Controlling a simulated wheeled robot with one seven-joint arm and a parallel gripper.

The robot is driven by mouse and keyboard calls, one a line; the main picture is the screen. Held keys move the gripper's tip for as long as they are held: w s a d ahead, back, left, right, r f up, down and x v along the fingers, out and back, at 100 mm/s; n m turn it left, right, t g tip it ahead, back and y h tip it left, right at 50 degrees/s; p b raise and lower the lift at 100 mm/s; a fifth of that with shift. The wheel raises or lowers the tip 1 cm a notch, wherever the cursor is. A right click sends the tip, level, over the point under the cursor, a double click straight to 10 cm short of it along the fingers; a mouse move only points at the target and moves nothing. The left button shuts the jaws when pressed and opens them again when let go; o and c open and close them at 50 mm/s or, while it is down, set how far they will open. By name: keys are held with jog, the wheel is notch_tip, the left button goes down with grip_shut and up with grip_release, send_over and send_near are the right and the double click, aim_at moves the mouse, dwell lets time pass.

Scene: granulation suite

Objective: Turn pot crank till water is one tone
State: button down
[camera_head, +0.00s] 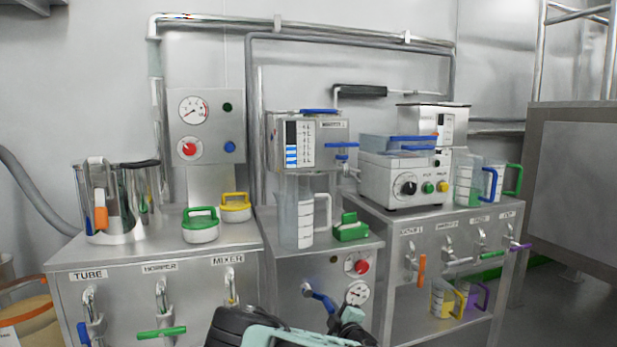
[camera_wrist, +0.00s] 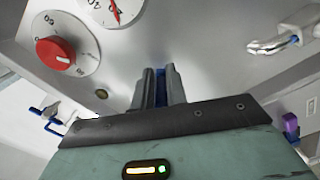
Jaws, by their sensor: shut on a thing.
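My gripper (camera_head: 345,312) is low in front of the middle steel cabinet (camera_head: 290,262). In the wrist view its two dark fingers (camera_wrist: 156,86) are shut on a blue handle (camera_wrist: 161,92), mostly hidden between them. This appears to be the blue lever (camera_head: 318,299) on the cabinet front. A bent rod with a black grip (camera_head: 360,91), crank-like, rises above the middle tank. I cannot tell which is the pot crank, and no water tone shows.
A red knob (camera_head: 362,266) and a gauge (camera_head: 357,292) sit right of the blue lever. A clear jug (camera_head: 296,222) stands on the middle cabinet. Taps with coloured handles line the left bench (camera_head: 130,262) and the right bench (camera_head: 388,232).

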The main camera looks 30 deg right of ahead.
aim_at(326, 305)
jog(key=shift+w+a+r+y+p, duration=0.15)
jog(key=shift+w+a+r+p, duration=0.05)
jog(key=shift+r+p, duration=0.2)
jog(key=shift+w+a+r+y+p, duration=0.15)
jog(key=shift+a+r+p, duration=0.1)
jog(key=shift+r, duration=0.2)
jog(key=shift+s+r+p, duration=0.1)
jog(key=shift+r+p, duration=1.55)
jog(key=shift+r, duration=0.3)
jog(key=shift+a, duration=0.2)
jog(key=shift+w+a+r+p, duration=0.1)
jog(key=shift+a+r+p, duration=0.2)
jog(key=shift+r+p, duration=0.15)
jog(key=shift+w+a+r+p, duration=0.1)
jog(key=shift+a+r+p, duration=0.2)
jog(key=shift+r, duration=0.25)
jog(key=shift+d+f+b, duration=0.1)
jog(key=shift+f+b, duration=0.2)
jog(key=shift+f, duration=0.45)
jog(key=c, duration=1.7)
grip_release()
jog(key=shift+s, duration=0.1)
jog(key=p+v, duration=0.1)
jog(key=v, duration=1.6)
jog(key=shift+f, duration=0.25)
